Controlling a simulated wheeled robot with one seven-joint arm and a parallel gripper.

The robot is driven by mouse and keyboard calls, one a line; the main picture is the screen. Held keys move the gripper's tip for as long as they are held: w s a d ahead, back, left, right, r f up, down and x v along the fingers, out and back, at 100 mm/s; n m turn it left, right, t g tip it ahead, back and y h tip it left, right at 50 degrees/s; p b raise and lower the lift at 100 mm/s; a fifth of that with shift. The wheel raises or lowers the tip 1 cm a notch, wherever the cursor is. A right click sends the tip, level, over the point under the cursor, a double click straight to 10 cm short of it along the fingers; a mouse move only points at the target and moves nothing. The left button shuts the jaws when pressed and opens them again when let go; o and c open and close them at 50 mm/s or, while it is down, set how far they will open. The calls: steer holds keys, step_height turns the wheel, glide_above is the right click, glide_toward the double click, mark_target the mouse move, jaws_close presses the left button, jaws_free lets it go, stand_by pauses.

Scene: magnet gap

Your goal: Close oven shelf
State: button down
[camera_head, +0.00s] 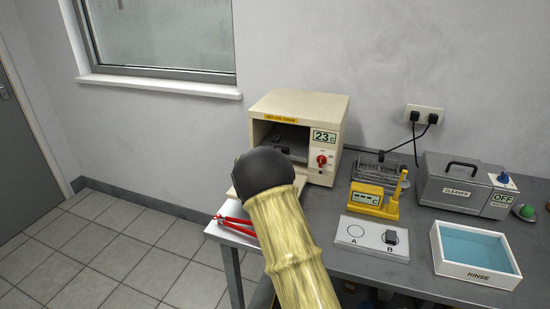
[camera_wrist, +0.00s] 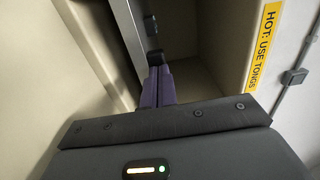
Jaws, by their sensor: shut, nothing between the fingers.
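The beige oven (camera_head: 326,118) stands at the back of the bench with its front open. In the wrist view its dark grey shelf (camera_wrist: 122,28) shows inside as a slanted strip, with small black pieces (camera_wrist: 151,26) on it. The open door (camera_wrist: 75,45) is the pale panel on the left of the wrist view. My gripper (camera_wrist: 156,74) shows there as purple fingers, shut and empty, at the oven opening close to the shelf. I cannot tell whether they touch it. In the head view my arm and dark wrist hide the fingers and part of the opening.
Red tongs (camera_head: 233,221) lie left of my arm. To the right are a yellow meter (camera_head: 370,199), a white A/B plate (camera_head: 359,246), a wire rack (camera_head: 378,168), a rinse tray (camera_head: 479,273) and a grey cleaner (camera_head: 458,187). The floor at left is clear.

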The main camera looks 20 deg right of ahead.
steer(key=shift+d+r, duration=0.25)
steer(key=shift+r, duration=0.1)
steer(key=shift+s+a+f+b, duration=0.15)
steer(key=shift+a+f+b, duration=0.1)
steer(key=shift+b, duration=0.15)
steer(key=b+v, duration=0.2)
steer(key=v, duration=1.1)
steer(key=shift+s+a+f, duration=0.15)
steer(key=shift+s+a, duration=0.15)
